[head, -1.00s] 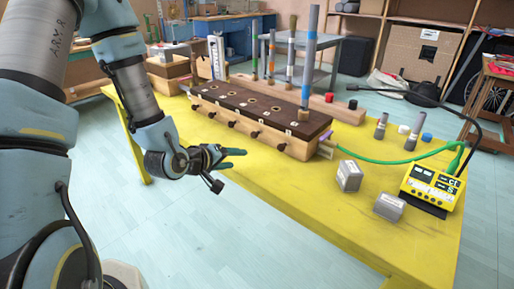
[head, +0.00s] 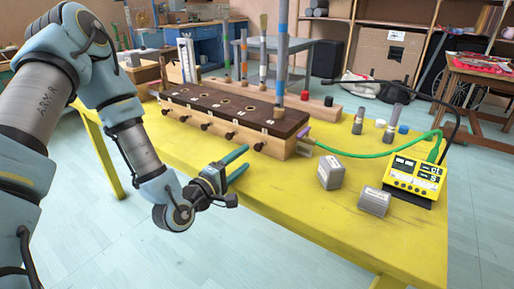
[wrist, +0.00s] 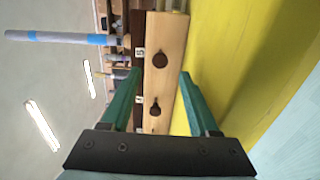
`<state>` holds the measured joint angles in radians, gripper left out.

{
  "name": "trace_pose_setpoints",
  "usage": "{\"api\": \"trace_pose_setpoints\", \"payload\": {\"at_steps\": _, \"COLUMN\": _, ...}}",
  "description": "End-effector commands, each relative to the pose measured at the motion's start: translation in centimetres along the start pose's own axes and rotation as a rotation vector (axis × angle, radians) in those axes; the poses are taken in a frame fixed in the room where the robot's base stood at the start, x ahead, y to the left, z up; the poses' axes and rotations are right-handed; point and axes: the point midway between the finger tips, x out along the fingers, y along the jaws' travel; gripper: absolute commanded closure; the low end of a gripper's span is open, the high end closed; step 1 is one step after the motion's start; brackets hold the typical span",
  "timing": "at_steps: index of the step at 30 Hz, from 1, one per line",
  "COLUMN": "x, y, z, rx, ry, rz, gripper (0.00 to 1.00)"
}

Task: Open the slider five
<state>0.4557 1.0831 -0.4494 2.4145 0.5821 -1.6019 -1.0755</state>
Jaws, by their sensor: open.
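The long wooden box with a dark top (head: 215,104) stands on the yellow table, with a row of dark slider knobs along its front. In the head view the knob nearest the right end (head: 258,146) is the fifth slider; in the wrist view it is the upper knob (wrist: 160,60), beside a label reading 5. Another knob (wrist: 155,107) shows below it, beside a label that looks like 4. My gripper (head: 246,160) is open and empty in front of the box's right part. In the wrist view its green fingers (wrist: 159,76) are spread either side of the knob line, apart from the knobs.
A tall tube with a blue band (head: 281,55) stands at the box's right end. Two grey blocks (head: 331,172) (head: 374,201) and a yellow meter (head: 414,182) with a green cable (head: 370,155) lie to the right. The table front (head: 300,215) is clear.

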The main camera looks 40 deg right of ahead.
Motion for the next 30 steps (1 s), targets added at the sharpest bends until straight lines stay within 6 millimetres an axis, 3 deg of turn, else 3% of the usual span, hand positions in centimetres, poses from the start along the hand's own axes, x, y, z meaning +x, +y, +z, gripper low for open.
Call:
{"api": "trace_pose_setpoints", "payload": {"at_steps": 6, "x": 4.2, "y": 0.2, "z": 0.1, "rx": 0.002, "ry": -0.001, "rz": 0.001, "gripper": 0.39}}
{"api": "trace_pose_setpoints", "payload": {"at_steps": 12, "x": 6.8, "y": 0.1, "z": 0.0, "rx": 0.001, "ry": 0.000, "rz": -0.001, "gripper": 0.39}}
{"api": "trace_pose_setpoints", "payload": {"at_steps": 25, "x": 7.7, "y": 0.0, "z": 0.0, "rx": 0.001, "ry": 0.000, "rz": -0.002, "gripper": 0.39}}
{"api": "trace_pose_setpoints", "payload": {"at_steps": 30, "x": 7.7, "y": 0.0, "z": 0.0, "rx": 0.001, "ry": 0.000, "rz": -0.002, "gripper": 0.58}}
